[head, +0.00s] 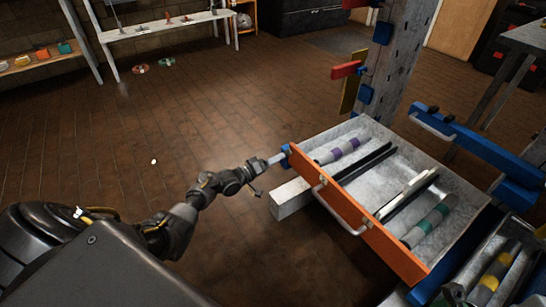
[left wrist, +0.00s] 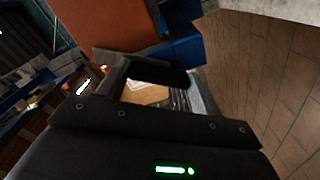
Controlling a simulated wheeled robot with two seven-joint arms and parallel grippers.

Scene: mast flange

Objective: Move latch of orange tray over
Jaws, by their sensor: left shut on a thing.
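The orange tray (head: 355,222) is a grey metal tray with an orange front panel and a silver handle (head: 335,212). A blue latch (head: 287,156) sits at the panel's far left end. My left gripper (head: 276,159) reaches in from the left and is shut on the latch. In the left wrist view the black fingers (left wrist: 150,78) are close against the blue latch (left wrist: 183,48), beside the orange panel (left wrist: 105,25). The exact contact is partly hidden by the fingers. My right gripper is not in view.
The tray holds a purple-banded cylinder (head: 343,151), a green-banded cylinder (head: 430,222) and dark bars. A grey mast (head: 388,70) stands behind it. A blue-fronted tray (head: 475,145) is at the right. Open brown tiled floor (head: 130,150) lies to the left.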

